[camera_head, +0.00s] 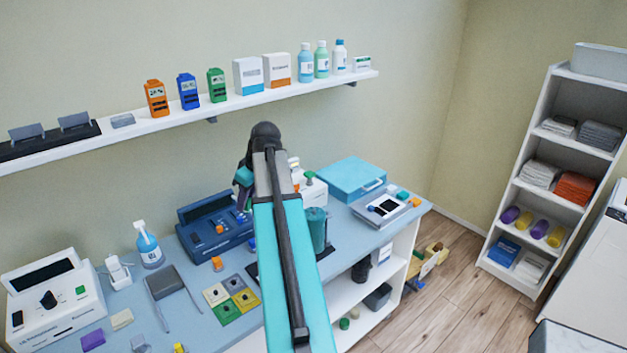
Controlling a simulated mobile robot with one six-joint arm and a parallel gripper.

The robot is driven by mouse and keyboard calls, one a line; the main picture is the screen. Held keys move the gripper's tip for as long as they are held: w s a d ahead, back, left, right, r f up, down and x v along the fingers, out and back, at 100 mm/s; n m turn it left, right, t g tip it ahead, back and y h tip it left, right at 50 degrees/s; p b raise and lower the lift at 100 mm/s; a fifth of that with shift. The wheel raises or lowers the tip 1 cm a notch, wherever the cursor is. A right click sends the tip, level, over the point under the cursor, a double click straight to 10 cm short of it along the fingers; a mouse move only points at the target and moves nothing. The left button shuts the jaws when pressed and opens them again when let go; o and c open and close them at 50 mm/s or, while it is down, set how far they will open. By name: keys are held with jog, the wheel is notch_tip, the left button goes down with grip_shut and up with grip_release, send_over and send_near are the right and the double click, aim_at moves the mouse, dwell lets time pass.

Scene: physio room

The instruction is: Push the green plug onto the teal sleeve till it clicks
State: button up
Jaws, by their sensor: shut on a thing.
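My teal and grey arm rises across the middle of the view and bends down at its dark elbow. A part of my wrist shows left of the arm, above the dark blue device, and my gripper's fingertips cannot be made out there. Whatever they hold is hidden. A teal cylinder (316,230) stands upright on the bench just right of the arm; I cannot tell whether it is the teal sleeve. I cannot pick out the green plug. The arm covers part of the bench.
The blue-grey bench (198,278) holds a dark blue device (213,226), a spray bottle (148,246), coloured square pads (231,296), a white console (52,300) and a blue case (346,180). A wall shelf (190,109) runs above. A white rack (497,233) stands right; floor shows between.

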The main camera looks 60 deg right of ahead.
jog(key=shift+n, duration=0.3)
jog(key=s+d+r+p, duration=0.1)
jog(key=s+d, duration=0.4)
jog(key=s+d+p, duration=0.1)
jog(key=s+d, duration=0.4)
jog(key=s+d+r+p, duration=0.1)
jog(key=s+d, duration=0.3)
jog(key=s, duration=0.1)
jog(key=shift+d+r, duration=0.35)
jog(key=shift+d, duration=0.05)
jog(key=shift+f, duration=0.2)
jog(key=shift+f+b, duration=1)
jog(key=shift+f, duration=1.35)
jog(key=shift+f+b, duration=0.8)
jog(key=shift+f, duration=0.4)
dwell(2.0)
